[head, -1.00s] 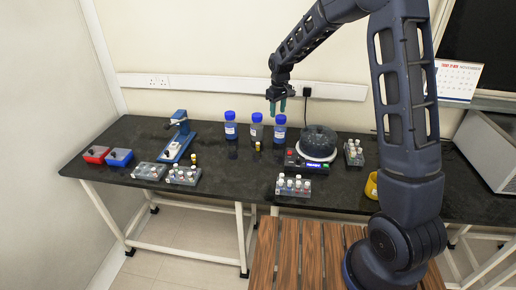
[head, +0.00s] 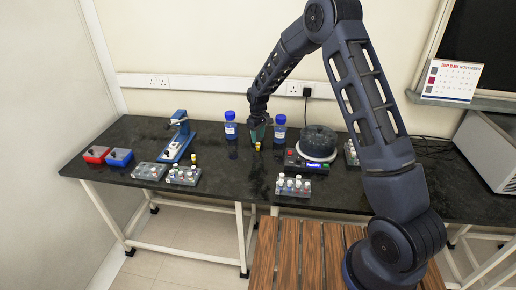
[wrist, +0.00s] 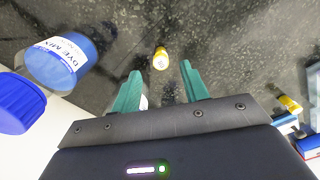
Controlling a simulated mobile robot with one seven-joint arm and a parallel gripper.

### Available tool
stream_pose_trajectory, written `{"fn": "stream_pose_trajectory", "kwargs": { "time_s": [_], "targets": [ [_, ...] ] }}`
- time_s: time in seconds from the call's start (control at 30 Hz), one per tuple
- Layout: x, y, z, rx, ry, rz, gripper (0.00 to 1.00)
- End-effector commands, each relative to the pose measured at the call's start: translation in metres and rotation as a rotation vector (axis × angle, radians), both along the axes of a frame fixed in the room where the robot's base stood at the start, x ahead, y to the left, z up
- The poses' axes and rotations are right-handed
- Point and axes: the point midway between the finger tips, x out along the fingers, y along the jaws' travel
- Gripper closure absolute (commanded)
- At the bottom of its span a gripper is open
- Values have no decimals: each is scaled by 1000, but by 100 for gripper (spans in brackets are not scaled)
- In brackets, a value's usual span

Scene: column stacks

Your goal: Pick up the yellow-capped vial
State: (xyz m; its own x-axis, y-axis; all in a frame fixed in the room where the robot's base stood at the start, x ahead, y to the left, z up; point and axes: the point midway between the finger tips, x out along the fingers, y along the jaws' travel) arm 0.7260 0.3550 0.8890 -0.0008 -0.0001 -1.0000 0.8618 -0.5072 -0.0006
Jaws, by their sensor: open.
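A yellow-capped vial (head: 257,146) stands on the dark bench, just below my gripper (head: 257,133) in the head view. In the wrist view this vial (wrist: 160,59) shows just beyond and between the teal fingertips of my gripper (wrist: 161,70). The fingers are apart with nothing between their tips. A second yellow-capped vial (head: 193,158) stands further left, near a vial rack, and also shows at the right of the wrist view (wrist: 289,104).
A round device (head: 319,143) stands right. Vial racks (head: 293,186) (head: 183,176) sit nearer the front edge. The bench between them is clear.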

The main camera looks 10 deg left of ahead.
Motion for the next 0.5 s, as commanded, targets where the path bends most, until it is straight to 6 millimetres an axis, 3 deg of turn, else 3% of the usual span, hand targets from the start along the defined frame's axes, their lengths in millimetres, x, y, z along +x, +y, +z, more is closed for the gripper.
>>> {"fn": "stream_pose_trajectory", "kwargs": {
  "time_s": [0.17, 0.5],
  "targets": [
    [-1, 0, -10, -1, 1, 0, 55],
    [-2, -1, -51, -1, 1, 0, 55]
  ]
}}
